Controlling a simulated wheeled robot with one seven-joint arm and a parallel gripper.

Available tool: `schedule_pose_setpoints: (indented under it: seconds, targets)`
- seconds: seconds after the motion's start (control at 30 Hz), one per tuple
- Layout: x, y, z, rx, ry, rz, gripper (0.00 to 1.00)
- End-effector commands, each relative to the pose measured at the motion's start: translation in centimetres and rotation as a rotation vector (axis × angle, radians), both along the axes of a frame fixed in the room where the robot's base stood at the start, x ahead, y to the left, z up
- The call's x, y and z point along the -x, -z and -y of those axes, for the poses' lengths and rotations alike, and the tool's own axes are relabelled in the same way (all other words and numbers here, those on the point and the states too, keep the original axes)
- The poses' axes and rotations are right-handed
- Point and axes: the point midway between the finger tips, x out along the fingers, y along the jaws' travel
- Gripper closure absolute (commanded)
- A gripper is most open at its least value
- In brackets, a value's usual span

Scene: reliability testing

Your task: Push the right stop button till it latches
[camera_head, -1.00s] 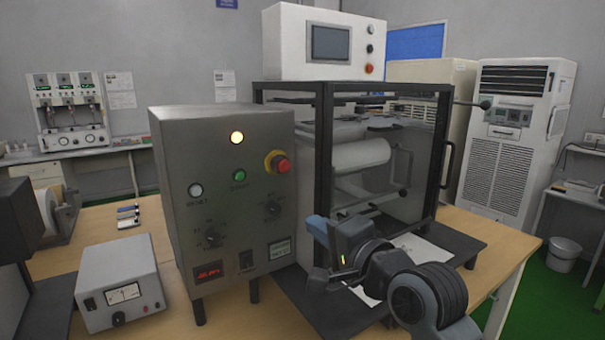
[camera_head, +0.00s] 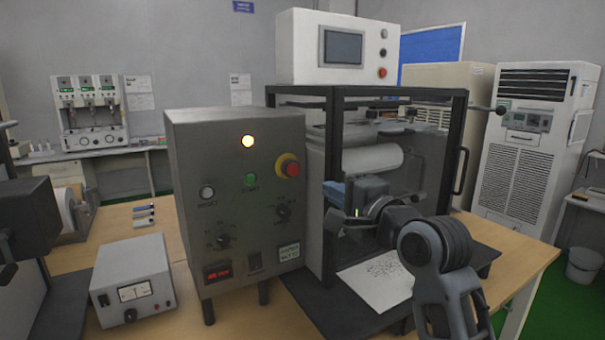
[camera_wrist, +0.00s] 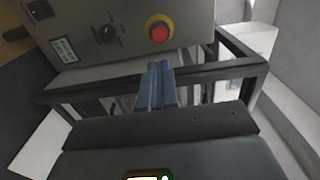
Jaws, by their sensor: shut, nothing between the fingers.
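A red mushroom stop button on a yellow collar (camera_head: 291,168) sits at the upper right of the grey control box front. It also shows in the wrist view (camera_wrist: 159,32), near the top middle. A second, small red button (camera_head: 382,72) is on the white box above the frame. My gripper (camera_head: 334,196) is right of and lower than the stop button in the head view, in front of the framed machine. In the wrist view my blue fingers (camera_wrist: 157,68) are shut and empty, their tips just below the button in the picture. They appear apart from it.
The control box (camera_head: 235,210) also carries a lit yellow lamp, a green button, a white button and dark knobs. The black-framed machine (camera_head: 330,180) stands close to its right. A printed sheet (camera_head: 375,286) lies below my arm. A grey meter (camera_head: 132,280) stands left.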

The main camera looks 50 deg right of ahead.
Motion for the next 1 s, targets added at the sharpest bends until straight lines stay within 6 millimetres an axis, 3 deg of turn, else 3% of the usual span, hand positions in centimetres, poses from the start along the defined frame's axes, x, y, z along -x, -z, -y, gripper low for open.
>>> schedule_pose_setpoints:
  seconds: [0.5,0.7,1.0]
  targets:
    - [-9.3,-0.2,2.7,-0.001,0.0,-0.002,1.0]
    - [-11.2,-0.1,3.2,0.0,0.0,-0.001,1.0]
    - [-11.6,0.0,3.3,0.0,0.0,0.001,1.0]
